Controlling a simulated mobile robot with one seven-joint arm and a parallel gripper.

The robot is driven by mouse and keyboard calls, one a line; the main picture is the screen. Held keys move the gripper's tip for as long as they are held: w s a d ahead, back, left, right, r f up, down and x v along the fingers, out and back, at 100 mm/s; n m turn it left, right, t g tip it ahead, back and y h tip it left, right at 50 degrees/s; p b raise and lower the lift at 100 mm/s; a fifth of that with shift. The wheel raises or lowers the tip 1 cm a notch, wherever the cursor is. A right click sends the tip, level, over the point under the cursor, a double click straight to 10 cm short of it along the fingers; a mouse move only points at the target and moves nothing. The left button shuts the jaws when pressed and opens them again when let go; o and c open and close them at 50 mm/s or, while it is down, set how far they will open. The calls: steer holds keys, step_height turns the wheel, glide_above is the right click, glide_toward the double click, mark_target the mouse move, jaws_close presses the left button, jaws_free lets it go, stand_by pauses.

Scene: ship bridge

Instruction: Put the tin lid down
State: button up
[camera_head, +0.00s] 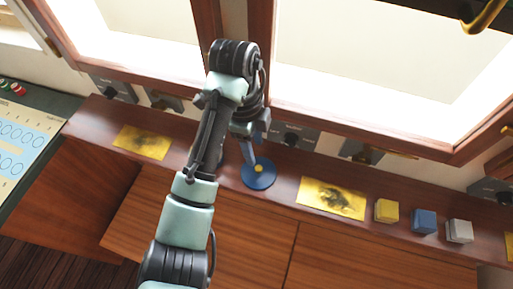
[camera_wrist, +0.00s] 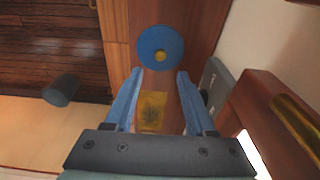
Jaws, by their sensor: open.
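The tin lid (camera_head: 258,178) is a blue disc with a small yellow knob in its middle. It lies flat on the brown wooden ledge below the windows. It also shows in the wrist view (camera_wrist: 160,36), just beyond my fingertips, with its knob in line with the gap. My gripper (camera_head: 253,152) is at the lid in the head view, with one blue finger overlapping its upper part. In the wrist view my gripper (camera_wrist: 160,73) has its two blue fingers wide apart and nothing held between them. Whether a finger touches the lid I cannot tell.
A yellow picture plate (camera_head: 331,198) lies right of the lid, another (camera_head: 142,141) to the left. A yellow block (camera_head: 386,211), a blue block (camera_head: 424,221) and a white block (camera_head: 459,231) stand further right. Window frames (camera_head: 290,112) rise behind the ledge.

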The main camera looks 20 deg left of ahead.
steer(key=shift+a+r+p, duration=0.15)
steer(key=shift+r+p, duration=0.2)
steer(key=shift+r, duration=0.6)
steer(key=shift+a+r+p, duration=0.1)
steer(key=shift+r+p, duration=0.25)
steer(key=shift+r, duration=0.6)
steer(key=shift+f, duration=0.1)
